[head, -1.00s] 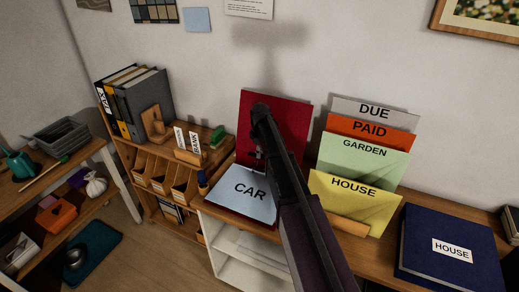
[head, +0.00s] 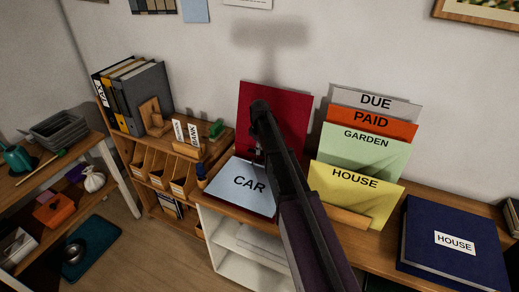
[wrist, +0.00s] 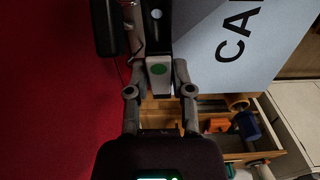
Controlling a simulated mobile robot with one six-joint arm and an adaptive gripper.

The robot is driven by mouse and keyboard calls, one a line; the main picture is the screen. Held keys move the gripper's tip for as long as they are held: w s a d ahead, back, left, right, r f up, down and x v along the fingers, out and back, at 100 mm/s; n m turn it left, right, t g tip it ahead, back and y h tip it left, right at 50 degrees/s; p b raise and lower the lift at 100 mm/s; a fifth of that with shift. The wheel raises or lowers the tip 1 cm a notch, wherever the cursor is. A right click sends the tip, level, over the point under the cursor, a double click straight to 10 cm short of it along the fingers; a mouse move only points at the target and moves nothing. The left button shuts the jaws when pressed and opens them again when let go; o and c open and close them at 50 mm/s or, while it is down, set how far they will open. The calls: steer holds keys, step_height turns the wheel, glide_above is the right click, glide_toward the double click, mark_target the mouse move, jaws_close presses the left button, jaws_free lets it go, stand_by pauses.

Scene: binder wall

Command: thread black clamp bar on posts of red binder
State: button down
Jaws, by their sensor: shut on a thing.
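The red binder (head: 295,108) stands open, its red cover upright against the wall. Its CAR sheet (head: 249,181) lies flat in front. In the wrist view the red cover (wrist: 50,90) fills the left and the CAR sheet (wrist: 232,40) the upper right. My gripper (wrist: 159,72) is at the seam between them, shut on the black clamp bar (wrist: 158,38). A pale block with a green dot sits between the fingers, in line with the dark bar. My arm hides most of the gripper in the head view. The posts cannot be made out clearly, nor whether the bar is around them.
A sorter with DUE, PAID, GARDEN and YELLOW HOUSE folders (head: 355,190) stands close right of my arm. A blue HOUSE binder (head: 455,220) lies further right. A wooden shelf unit (head: 160,165) with upright binders is at left.

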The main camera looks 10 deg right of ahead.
steer(key=shift+f+b, duration=1.3)
steer(key=shift+f, duration=0.25)
steer(key=shift+f+b, duration=1.65)
stand_by(4.8)
